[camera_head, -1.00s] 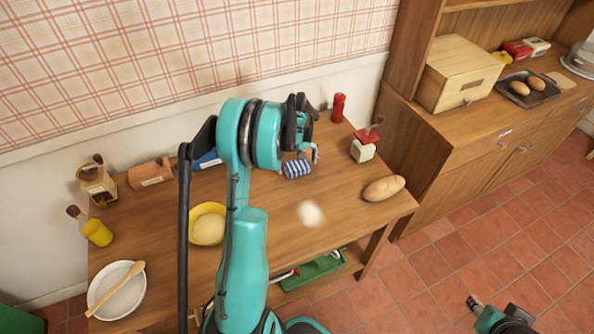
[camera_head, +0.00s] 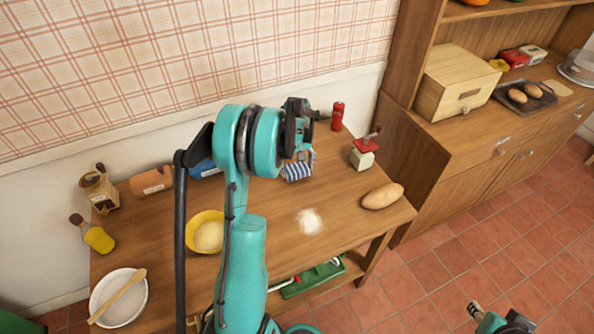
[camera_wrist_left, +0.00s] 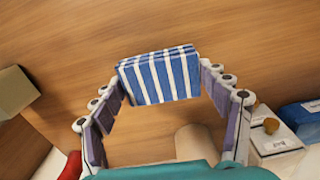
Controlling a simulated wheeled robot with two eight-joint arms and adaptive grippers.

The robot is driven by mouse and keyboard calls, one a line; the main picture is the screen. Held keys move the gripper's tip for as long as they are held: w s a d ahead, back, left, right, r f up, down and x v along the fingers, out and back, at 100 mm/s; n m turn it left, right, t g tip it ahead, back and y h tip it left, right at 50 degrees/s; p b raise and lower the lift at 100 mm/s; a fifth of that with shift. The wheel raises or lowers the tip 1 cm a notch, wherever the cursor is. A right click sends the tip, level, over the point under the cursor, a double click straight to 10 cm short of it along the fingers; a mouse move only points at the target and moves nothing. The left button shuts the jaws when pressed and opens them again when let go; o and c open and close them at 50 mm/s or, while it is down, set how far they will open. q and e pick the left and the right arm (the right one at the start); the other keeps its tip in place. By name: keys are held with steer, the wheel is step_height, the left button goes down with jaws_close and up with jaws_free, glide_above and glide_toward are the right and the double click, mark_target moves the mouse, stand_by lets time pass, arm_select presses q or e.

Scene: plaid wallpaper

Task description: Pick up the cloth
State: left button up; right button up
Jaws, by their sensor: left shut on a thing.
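The blue-and-white striped cloth (camera_head: 297,173) is a folded bundle at the back middle of the wooden table. In the left wrist view the cloth (camera_wrist_left: 160,80) sits between the two fingertips of my left gripper (camera_wrist_left: 162,72), which is shut on it. In the head view my left gripper (camera_head: 304,154) is partly hidden by its own wrist. I cannot tell whether the cloth still touches the table. My right gripper (camera_head: 474,309) is at the lower right over the floor, away from the table. Its jaw opening is unclear.
White powder (camera_head: 310,222) lies in front. A yellow bowl (camera_head: 193,232) is left, partly behind my arm. A cabinet (camera_head: 430,165) borders the table's right.

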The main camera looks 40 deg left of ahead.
arm_select(q)
steer(key=s+d+r+p, duration=0.2)
steer(key=d+r+p, duration=0.1)
steer(key=d+r, duration=0.5)
steer(key=d, duration=0.3)
steer(key=shift+s+d, duration=0.2)
steer(key=shift+d, duration=0.05)
steer(key=o, duration=0.6)
steer(key=c, duration=0.5)
steer(key=shift+a+f, duration=0.1)
steer(key=shift+f, duration=0.05)
